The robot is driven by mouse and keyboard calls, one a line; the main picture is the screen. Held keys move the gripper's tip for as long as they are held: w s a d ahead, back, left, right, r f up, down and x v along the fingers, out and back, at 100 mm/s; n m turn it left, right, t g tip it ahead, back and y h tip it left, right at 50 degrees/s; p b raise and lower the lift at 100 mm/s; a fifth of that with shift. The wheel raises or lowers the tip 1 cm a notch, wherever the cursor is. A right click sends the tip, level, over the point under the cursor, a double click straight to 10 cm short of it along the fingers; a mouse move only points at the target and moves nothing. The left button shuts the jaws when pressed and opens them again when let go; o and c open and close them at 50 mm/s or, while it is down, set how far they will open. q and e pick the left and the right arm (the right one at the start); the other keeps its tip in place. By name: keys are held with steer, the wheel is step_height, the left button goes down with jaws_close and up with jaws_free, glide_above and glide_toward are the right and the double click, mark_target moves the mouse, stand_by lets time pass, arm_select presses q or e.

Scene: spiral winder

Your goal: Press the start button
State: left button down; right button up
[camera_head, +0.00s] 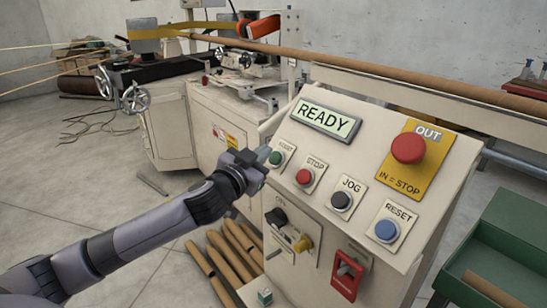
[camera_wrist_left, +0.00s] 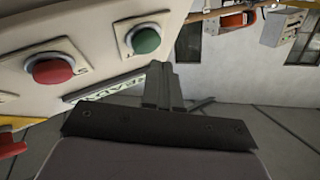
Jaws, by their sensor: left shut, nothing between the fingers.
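The green start button (camera_head: 276,158) is on a pale plate at the left end of the button row on the sloped control panel. Its label is only partly readable. In the left wrist view the green button (camera_wrist_left: 146,41) is fully in sight. My left gripper (camera_head: 264,154) is shut and empty, with its tips close beside the button on its left. In the left wrist view the shut fingertips (camera_wrist_left: 159,68) show just below the button, with no clear contact. My right gripper is in neither view.
Along the panel sit the red STOP button (camera_head: 303,177), black JOG button (camera_head: 341,200) and blue RESET button (camera_head: 386,230). A red emergency stop (camera_head: 408,148) is at upper right. The display (camera_head: 325,118) reads READY. A green bin (camera_head: 505,235) stands at right.

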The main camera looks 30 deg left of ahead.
arm_select(q)
steer(key=shift+w+f, duration=0.1)
stand_by(0.5)
steer(key=shift+w+d+f, duration=0.1)
steer(key=shift+w+f, duration=0.05)
steer(key=shift+w, duration=0.05)
steer(key=shift+w+d+f+b, duration=0.15)
steer(key=shift+w+f+b, duration=0.15)
stand_by(0.8)
stand_by(0.3)
steer(key=shift+s+a+r+p, duration=0.25)
steer(key=shift+s+r+p, duration=0.25)
steer(key=shift+s+p, duration=0.1)
steer(key=shift+r, duration=0.1)
steer(key=s+r+p, duration=0.1)
steer(key=s+a+r, duration=0.1)
steer(key=s+r+p, duration=0.1)
steer(key=shift+s+a+p, duration=0.25)
steer(key=shift+s+p, duration=0.05)
